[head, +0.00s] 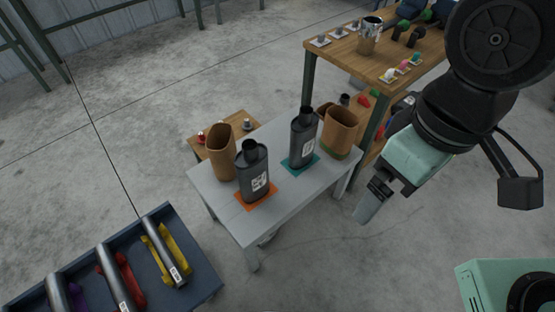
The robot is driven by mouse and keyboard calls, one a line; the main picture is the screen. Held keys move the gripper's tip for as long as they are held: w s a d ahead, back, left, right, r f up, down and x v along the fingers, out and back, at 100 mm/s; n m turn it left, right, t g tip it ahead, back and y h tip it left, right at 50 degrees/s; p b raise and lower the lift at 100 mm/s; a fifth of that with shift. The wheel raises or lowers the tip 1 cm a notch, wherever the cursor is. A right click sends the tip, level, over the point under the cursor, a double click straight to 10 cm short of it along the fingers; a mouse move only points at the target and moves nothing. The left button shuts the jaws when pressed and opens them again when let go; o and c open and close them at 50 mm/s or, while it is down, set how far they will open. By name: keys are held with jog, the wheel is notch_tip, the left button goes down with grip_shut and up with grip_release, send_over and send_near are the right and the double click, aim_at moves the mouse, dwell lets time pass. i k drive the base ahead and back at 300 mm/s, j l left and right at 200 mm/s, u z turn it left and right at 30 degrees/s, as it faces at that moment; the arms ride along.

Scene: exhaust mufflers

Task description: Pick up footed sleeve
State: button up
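Several brown open-topped sleeves are in the head view. One sleeve (221,152) stands at the left of the grey table (283,212). Another sleeve (341,131) stands at its right back corner and has a greenish band at its base; part of a further brown one shows behind it. I cannot tell for certain which is the footed sleeve. My gripper (369,203) hangs in the air to the right of the grey table, pointing down, apart from every sleeve. Nothing shows in it. Its fingers overlap from this side, so their gap is hidden.
Two black labelled mufflers stand upright on the grey table, one (253,174) on an orange mat, one (302,140) on a teal mat. A wooden workbench (345,55) with small parts stands behind. A blue tray (199,288) holding metal tubes is lower left. Floor below my gripper is clear.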

aim_at(341, 126)
jog(key=i+l+u, duration=0.35)
jog(key=i+l, duration=0.15)
jog(key=i+l+u, duration=0.15)
jog(key=l, duration=0.3)
jog(key=i+l+u, duration=0.35)
jog(key=l, duration=0.45)
jog(key=i, duration=0.1)
